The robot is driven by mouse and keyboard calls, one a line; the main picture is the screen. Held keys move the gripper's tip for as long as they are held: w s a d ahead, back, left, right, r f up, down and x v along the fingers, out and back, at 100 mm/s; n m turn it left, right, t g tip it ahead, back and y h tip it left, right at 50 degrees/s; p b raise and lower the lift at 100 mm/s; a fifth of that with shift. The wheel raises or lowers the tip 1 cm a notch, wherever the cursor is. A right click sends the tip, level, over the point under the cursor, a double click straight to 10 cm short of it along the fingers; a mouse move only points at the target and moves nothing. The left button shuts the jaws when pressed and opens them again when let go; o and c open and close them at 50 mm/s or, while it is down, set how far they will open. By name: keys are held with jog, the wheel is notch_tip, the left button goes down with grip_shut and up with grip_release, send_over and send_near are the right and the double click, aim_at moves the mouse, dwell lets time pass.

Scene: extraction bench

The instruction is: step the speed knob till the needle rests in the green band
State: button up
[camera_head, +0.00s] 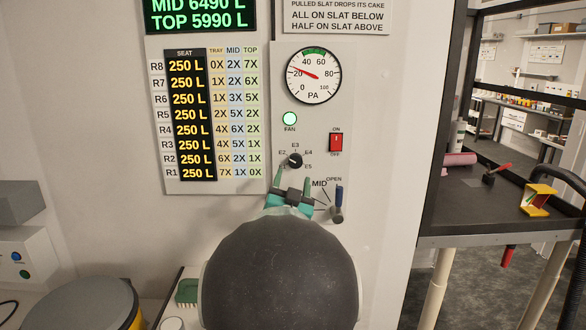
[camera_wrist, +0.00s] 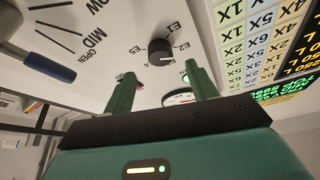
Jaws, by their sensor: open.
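The black speed knob (camera_head: 294,160) is on the wall panel, ringed by labels including E2 to E5. I cannot read its setting surely. It also shows in the wrist view (camera_wrist: 161,51), beyond and roughly between my fingertips. The round PA gauge (camera_head: 313,76) is above it. Its red needle points left and slightly up, near 20, outside the green band (camera_head: 314,51) at the top of the dial. My gripper (camera_head: 291,182) is open just below the knob, its two green fingers (camera_wrist: 158,74) apart with nothing between them. I see no contact with the knob.
A lit green FAN lamp (camera_head: 290,119) and a red ON/OFF switch (camera_head: 336,142) are above the knob. A lever (camera_head: 338,205) by the MID and OPEN labels is close to the right of my gripper. A number board (camera_head: 232,120) is to the left.

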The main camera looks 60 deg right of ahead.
aim_at(295, 164)
jog(key=x, duration=0.5)
jog(key=shift+w+d+r, duration=0.1)
jog(key=shift+w+d, duration=0.05)
jog(key=shift+d, duration=0.1)
jog(key=c, duration=1)
